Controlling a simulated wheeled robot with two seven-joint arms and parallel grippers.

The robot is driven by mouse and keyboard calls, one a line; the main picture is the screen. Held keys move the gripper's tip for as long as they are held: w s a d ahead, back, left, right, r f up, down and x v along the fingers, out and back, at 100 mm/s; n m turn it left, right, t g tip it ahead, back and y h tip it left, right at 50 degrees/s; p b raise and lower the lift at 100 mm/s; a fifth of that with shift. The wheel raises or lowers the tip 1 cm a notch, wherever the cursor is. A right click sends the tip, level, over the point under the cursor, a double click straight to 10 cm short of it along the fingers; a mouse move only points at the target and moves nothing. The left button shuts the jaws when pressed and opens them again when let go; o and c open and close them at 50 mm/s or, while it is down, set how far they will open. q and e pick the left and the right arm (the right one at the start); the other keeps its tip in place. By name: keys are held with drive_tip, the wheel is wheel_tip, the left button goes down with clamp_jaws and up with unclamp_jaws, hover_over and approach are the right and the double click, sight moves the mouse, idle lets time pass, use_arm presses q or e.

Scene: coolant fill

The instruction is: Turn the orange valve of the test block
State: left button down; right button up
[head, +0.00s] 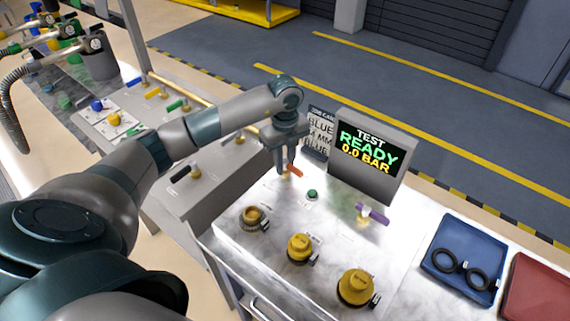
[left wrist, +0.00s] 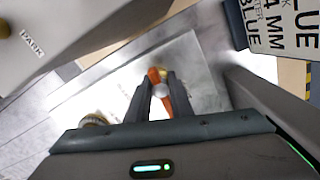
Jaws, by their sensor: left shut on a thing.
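The orange valve (head: 294,170) stands on the light metal top of the test block (head: 326,227), at its back left, in front of the screen. In the left wrist view its orange handle (left wrist: 154,76) runs between the two fingers, with a pale round hub at its middle. My left gripper (head: 283,170) points down over the valve and is shut on it; the fingers hide part of the handle in the head view. My right gripper is in neither view.
A screen (head: 365,155) reading "TEST READY 0.0 BAR" stands behind the valve, beside a sign (head: 320,130). A green button (head: 312,194), a purple valve (head: 373,214) and several yellow-brown caps (head: 301,246) are close by. A blue tray (head: 437,266) with black rings lies right.

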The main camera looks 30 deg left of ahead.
sight(285, 160)
use_arm(q)
drive_tip(key=shift+w+r+n, duration=0.1)
drive_tip(key=shift+n, duration=0.5)
drive_tip(key=c, duration=1.6)
unclamp_jaws()
drive_tip(key=shift+r+b, duration=0.3)
drive_tip(key=shift+r, duration=0.15)
drive_tip(key=shift+r+b, duration=1.5)
drive_tip(key=shift+r, duration=6.7)
